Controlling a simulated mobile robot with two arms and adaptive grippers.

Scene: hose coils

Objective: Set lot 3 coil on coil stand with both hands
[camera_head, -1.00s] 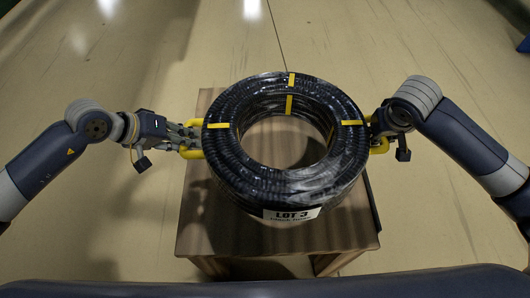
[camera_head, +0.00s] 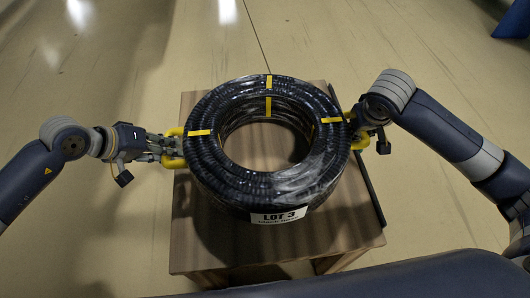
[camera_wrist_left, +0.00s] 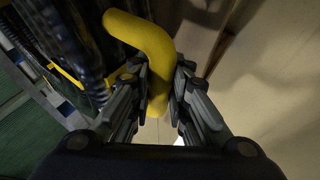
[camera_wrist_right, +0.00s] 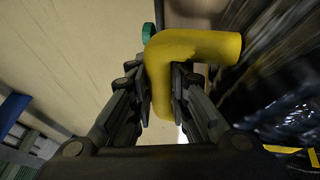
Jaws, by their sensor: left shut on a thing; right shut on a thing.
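The lot 3 coil (camera_head: 215,165) is a thick ring of black hose in clear wrap with yellow bands and a white "LOT 3" label (camera_head: 279,217) at its front. It looks level, over a wooden-topped stand (camera_head: 290,245); whether its underside touches the top is hidden. My left gripper (camera_head: 173,149) is shut on the yellow handle at the coil's left side; the handle (camera_wrist_left: 155,60) runs between the fingers in the left wrist view. My right gripper (camera_head: 360,130) is shut on the right yellow handle (camera_wrist_right: 190,48), which shows in the right wrist view.
A dark strip (camera_head: 368,190) runs along the stand's right edge. Pale floor (camera_head: 420,50) lies open behind and to both sides. A dark blue object (camera_head: 512,20) shows at the far right corner.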

